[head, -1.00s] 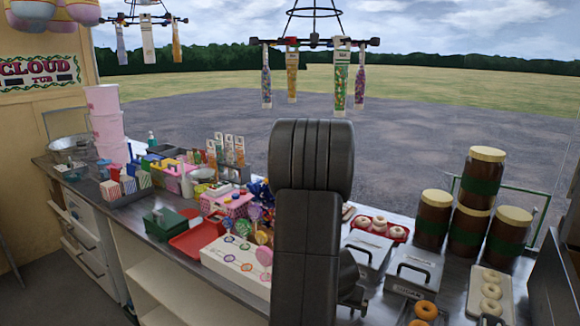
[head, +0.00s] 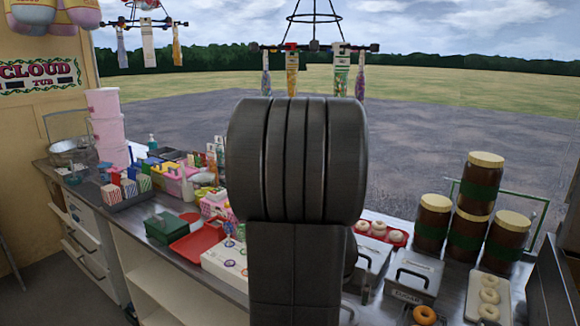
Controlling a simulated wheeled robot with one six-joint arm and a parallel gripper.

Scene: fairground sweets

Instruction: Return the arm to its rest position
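My dark arm stands upright in the middle of the head view, in front of the counter. Its thick ribbed joint hides part of the counter's middle and the lower part of the hanging sweet tubes. My gripper's fingertips do not show, so I cannot see whether it holds anything.
The steel counter (head: 455,300) runs across the view. On it are a red tray (head: 195,243), a dark green box (head: 165,228), a white lollipop stand (head: 225,262), lidded metal bins (head: 412,273), stacked brown jars (head: 466,235) and doughnuts (head: 425,315). A rack of sweet tubes (head: 292,82) hangs above.

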